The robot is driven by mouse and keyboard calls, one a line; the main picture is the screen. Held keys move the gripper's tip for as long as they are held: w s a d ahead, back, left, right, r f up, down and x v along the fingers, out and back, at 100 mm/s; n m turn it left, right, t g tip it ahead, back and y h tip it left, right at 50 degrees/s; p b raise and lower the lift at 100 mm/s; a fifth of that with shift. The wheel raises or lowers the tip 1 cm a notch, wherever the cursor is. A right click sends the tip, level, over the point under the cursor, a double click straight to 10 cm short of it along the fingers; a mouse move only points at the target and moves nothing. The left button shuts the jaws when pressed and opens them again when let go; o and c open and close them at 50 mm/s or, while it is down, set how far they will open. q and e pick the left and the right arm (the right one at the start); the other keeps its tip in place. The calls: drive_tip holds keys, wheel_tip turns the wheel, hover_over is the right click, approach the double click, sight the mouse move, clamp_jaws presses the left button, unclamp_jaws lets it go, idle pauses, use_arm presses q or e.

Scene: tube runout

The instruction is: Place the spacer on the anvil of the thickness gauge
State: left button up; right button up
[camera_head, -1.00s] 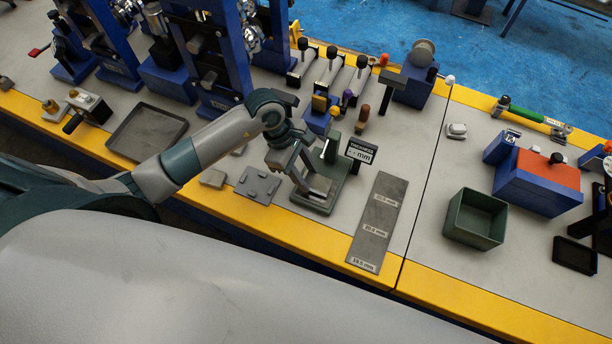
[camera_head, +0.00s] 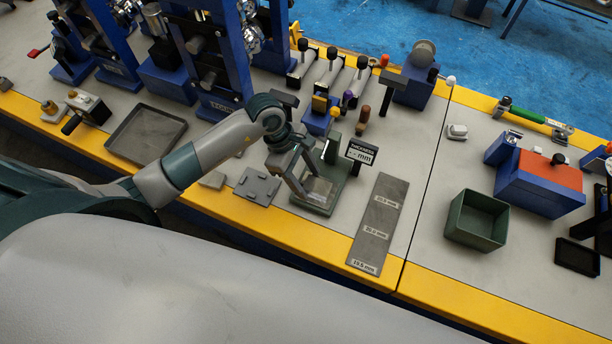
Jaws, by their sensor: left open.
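The thickness gauge (camera_head: 352,167) has a green base and a small black display reading in mm; it stands near the front yellow edge. A flat grey square (camera_head: 320,187) lies on the front of its base; I cannot tell whether this is the bare anvil or the spacer resting on it. My left gripper (camera_head: 312,184) is open, reaching down over the front of the gauge, its fingers spread just above or beside the grey square. The fingers and wrist hide part of the gauge. My right gripper is not in view.
A grey plate with raised pads (camera_head: 250,196) and a small grey block (camera_head: 213,179) lie left of the gauge. A labelled grey strip (camera_head: 372,236) lies to its right. A green bin (camera_head: 453,223) stands farther right. Rollers and coloured-handled tools stand behind the gauge.

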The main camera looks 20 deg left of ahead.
use_arm(q)
drive_tip(key=shift+r, duration=0.15)
drive_tip(key=shift+a+r, duration=0.15)
drive_tip(key=shift+r, duration=0.05)
drive_tip(key=b+v, duration=0.2)
drive_tip(key=v, duration=0.9)
drive_tip(key=shift+r+b, duration=0.2)
drive_tip(key=shift+b, duration=0.1)
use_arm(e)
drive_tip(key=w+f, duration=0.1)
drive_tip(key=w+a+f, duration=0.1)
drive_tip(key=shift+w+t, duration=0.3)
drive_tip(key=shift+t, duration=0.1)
use_arm(q)
drive_tip(key=shift+a, duration=0.1)
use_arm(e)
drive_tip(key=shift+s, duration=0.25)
